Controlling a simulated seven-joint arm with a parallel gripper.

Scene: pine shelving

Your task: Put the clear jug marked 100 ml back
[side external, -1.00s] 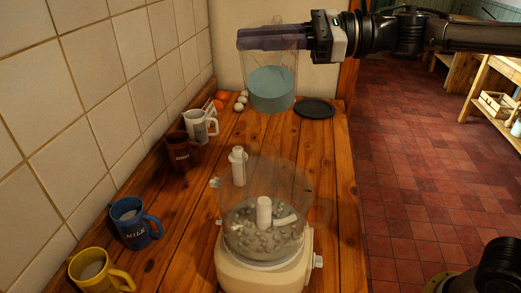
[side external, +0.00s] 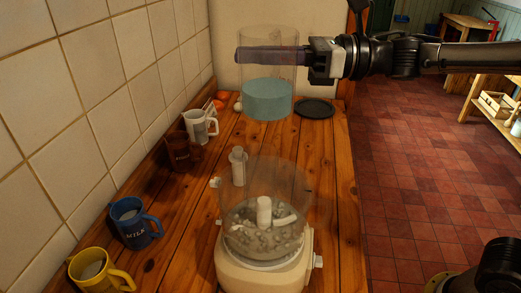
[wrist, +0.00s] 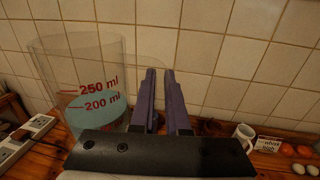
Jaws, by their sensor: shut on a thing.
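A clear jug (side external: 267,100) holds blue-grey liquid and looks upright at the back of the counter. In the wrist view the jug (wrist: 88,75) stands at the left with red marks reading 250 ml and 200 ml; the liquid surface is near the 200 mark. I cannot read a 100 ml mark. My gripper (side external: 242,56) reaches across the jug's upper part from the right. In the wrist view my purple fingers (wrist: 160,78) are close together beside the jug, shut on its faint clear handle. I cannot tell whether the base touches the counter.
A black round plate (side external: 315,108) lies just right of the jug. A food processor (side external: 265,255) with a clear bowl stands in front. Several mugs line the tiled wall, including a white one (side external: 200,126). Eggs and red-orange fruit (wrist: 287,149) lie behind it.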

